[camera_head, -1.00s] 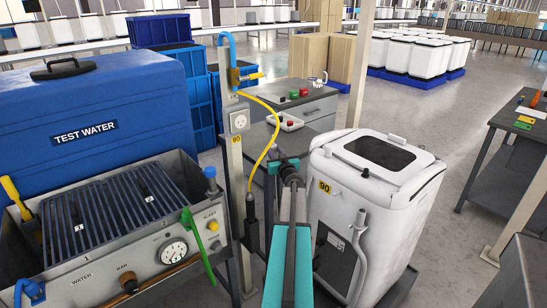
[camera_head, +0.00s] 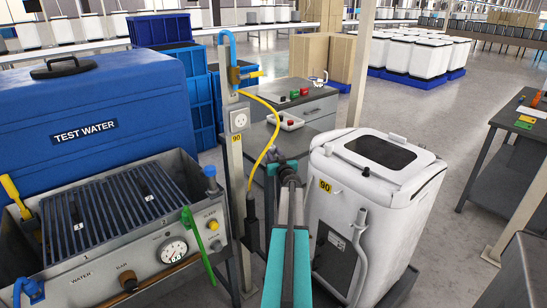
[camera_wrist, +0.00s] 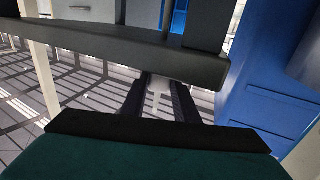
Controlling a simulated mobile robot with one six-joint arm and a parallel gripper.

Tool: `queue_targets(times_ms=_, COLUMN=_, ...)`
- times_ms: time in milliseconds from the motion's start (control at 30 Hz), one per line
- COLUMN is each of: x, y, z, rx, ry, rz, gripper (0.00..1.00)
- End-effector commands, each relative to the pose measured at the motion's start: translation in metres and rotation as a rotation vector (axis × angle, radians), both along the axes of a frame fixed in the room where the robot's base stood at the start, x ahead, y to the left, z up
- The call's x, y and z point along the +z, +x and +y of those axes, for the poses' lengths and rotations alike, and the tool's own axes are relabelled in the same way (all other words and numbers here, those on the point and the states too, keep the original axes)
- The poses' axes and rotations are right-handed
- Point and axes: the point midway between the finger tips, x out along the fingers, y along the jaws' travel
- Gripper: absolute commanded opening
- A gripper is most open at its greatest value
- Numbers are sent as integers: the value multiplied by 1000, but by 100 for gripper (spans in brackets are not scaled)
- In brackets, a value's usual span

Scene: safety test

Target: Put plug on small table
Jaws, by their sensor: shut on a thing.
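A yellow cable (camera_head: 277,121) hangs from the post and runs down to a dark plug (camera_head: 251,207) at its lower end. My gripper (camera_wrist: 159,98) shows in the wrist view as two dark fingers with a narrow pale thing between them. It is shut on the plug, whose contact with the fingers is hardly visible. In the head view my teal arm hides much of the gripper.
A white wheeled bin-like machine (camera_head: 340,230) stands close right of my arm. A post (camera_head: 237,165) with a socket stands close left. A blue TEST WATER case (camera_head: 100,100) and a metal gauge panel (camera_head: 150,255) fill the left.

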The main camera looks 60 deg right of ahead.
Motion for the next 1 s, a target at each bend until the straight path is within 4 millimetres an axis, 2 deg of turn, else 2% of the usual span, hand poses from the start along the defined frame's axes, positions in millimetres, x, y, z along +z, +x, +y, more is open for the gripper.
queue_targets(times_ms=100, x=-9, y=0, z=0, rx=0, ry=0, rz=0, gripper=0)
queue_targets(times_ms=567, x=-13, y=-1, z=-1, rx=-1, ry=-1, rz=1, gripper=0)
queue_targets(times_ms=600, x=-13, y=-1, z=0, rx=-1, ry=-1, rz=1, gripper=31)
queue_targets(times_ms=700, x=-13, y=-1, z=0, rx=-1, ry=-1, rz=1, gripper=46)
queue_targets(times_ms=1000, x=-12, y=-1, z=-1, rx=-1, ry=-1, rz=1, gripper=46)
